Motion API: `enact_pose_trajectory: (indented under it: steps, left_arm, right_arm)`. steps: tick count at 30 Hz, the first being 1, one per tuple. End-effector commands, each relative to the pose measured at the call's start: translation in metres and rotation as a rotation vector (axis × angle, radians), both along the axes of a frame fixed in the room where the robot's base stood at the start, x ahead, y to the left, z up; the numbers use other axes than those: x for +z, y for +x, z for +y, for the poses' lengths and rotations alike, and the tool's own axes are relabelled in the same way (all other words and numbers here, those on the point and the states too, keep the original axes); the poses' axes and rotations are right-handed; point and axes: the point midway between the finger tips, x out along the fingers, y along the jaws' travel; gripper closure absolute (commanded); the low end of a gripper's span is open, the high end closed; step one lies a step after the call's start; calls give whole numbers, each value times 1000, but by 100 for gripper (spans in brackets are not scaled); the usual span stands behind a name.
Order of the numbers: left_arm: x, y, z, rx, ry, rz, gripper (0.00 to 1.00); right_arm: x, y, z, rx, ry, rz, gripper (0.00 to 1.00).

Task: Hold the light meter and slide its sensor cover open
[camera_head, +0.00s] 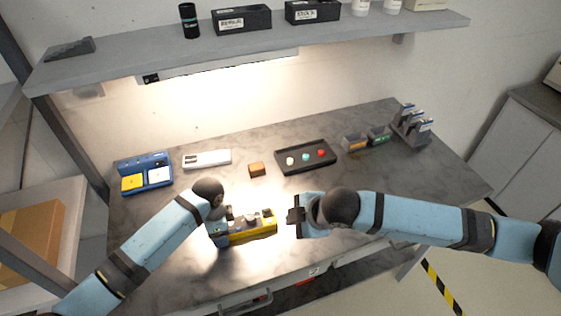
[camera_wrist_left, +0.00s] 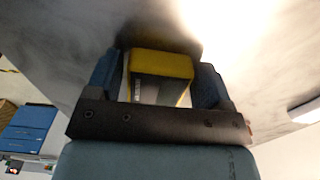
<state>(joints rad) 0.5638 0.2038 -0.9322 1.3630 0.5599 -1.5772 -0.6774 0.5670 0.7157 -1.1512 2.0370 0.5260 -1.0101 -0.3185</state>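The light meter (camera_head: 262,225), a yellow block with grey and dark parts on top, is near the front middle of the table. My left gripper (camera_head: 218,229) is around its left end. In the left wrist view the meter's yellow end (camera_wrist_left: 162,65) sits between the two blue fingers of my left gripper (camera_wrist_left: 158,75). My right gripper (camera_head: 295,215) is just right of the meter, apart from it. Its fingers are seen edge-on, so its opening is unclear. I cannot make out the sensor cover's position.
Behind the meter are a small brown block (camera_head: 257,169) and a dark tray (camera_head: 283,168) with coloured pieces. A blue case (camera_head: 160,163), a white box (camera_head: 222,158) and a grey rack (camera_head: 405,130) stand farther out. A shelf (camera_head: 120,72) overhangs the back.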

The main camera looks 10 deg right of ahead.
Motion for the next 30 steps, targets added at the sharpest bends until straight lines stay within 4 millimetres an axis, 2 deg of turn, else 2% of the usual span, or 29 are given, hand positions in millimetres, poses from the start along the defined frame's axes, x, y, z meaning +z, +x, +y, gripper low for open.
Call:
enact_pose_trajectory:
  steps: [1,2,10,14,17,24,30]
  left_arm:
    - [0,0,0,0,0,0,13]
    - [0,0,0,0,0,0,7]
    - [1,0,0,0,0,0,7]
    - [10,1,0,-1,-2,-2,7]
    - [26,1,0,-2,-2,-4,7]
    - [78,1,0,-2,-1,-4,7]
    - [109,1,0,0,-1,-2,7]
  right_arm:
    - [0,0,0,0,0,0,100]
    - [0,0,0,0,0,0,100]
    - [0,0,0,0,0,0,100]
    - [0,0,0,0,0,0,100]
    - [0,0,0,0,0,0,100]
    - [0,0,0,0,0,0,100]
    - [0,0,0,0,0,0,100]
